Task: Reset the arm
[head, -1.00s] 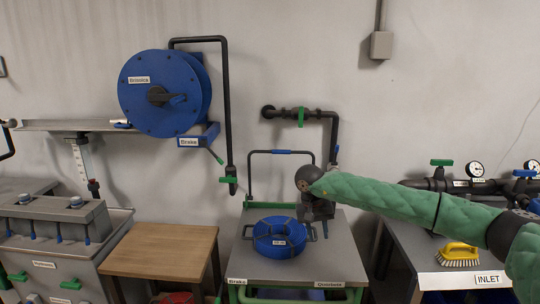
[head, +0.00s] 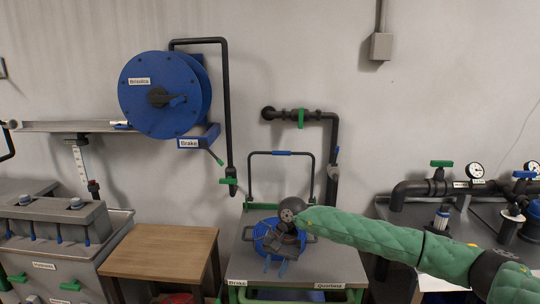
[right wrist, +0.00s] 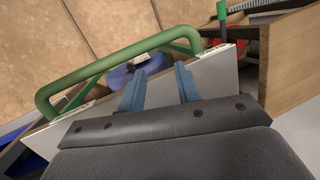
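My right arm in its green quilted sleeve (head: 375,242) reaches in from the right over the cart. Its gripper (head: 275,265) points down in front of the blue coil (head: 262,232) on the cart top and hides much of it. In the right wrist view the two blue fingers (right wrist: 160,88) stand well apart with nothing between them. Whether the gripper touches the cart cannot be told. My left gripper is not in view.
The cart's green handle (right wrist: 110,68) is close to the right gripper. A wooden table (head: 160,255) stands left of the cart. A blue hose reel (head: 160,95) hangs on the wall. Black piping with gauges (head: 475,170) is at the right.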

